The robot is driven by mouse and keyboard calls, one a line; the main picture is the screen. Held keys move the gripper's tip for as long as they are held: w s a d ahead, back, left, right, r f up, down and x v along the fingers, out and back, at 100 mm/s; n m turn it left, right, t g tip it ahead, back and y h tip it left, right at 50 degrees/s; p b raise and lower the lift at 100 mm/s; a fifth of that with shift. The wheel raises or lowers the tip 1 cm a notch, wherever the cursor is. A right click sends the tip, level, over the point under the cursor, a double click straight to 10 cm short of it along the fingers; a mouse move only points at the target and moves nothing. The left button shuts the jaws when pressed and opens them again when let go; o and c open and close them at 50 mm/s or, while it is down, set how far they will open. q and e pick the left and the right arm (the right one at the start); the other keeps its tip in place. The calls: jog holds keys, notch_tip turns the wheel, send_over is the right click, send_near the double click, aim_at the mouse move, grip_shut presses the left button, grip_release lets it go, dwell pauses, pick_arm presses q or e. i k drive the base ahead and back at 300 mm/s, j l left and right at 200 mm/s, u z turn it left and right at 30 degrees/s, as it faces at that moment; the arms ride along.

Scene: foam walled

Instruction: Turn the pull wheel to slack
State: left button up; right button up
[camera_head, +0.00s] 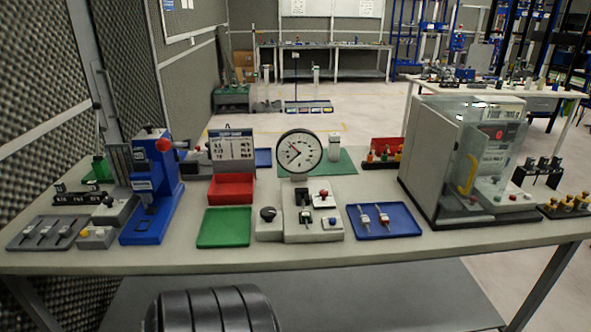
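A small tester with a round white dial gauge (299,151) stands at the middle of the bench, its thin needle visible. Below the dial is its light grey base (318,233), with a dark clamp part and small red and blue knobs on top. A black round knob (268,214) sits on a grey block (269,231) at the left of this base; it looks like the pull wheel, but I cannot be sure. Its turned position is too small to read. Neither of my grippers is in view, and nothing touches the knob.
A green tray (225,240) lies left of the tester, and a blue tray (408,230) with two small parts lies right. A blue press (133,230) stands at left, a glass-fronted cabinet (424,186) at right. The bench's front strip (300,258) is clear.

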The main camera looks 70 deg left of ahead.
aim_at(268, 213)
jog(key=u, duration=1.75)
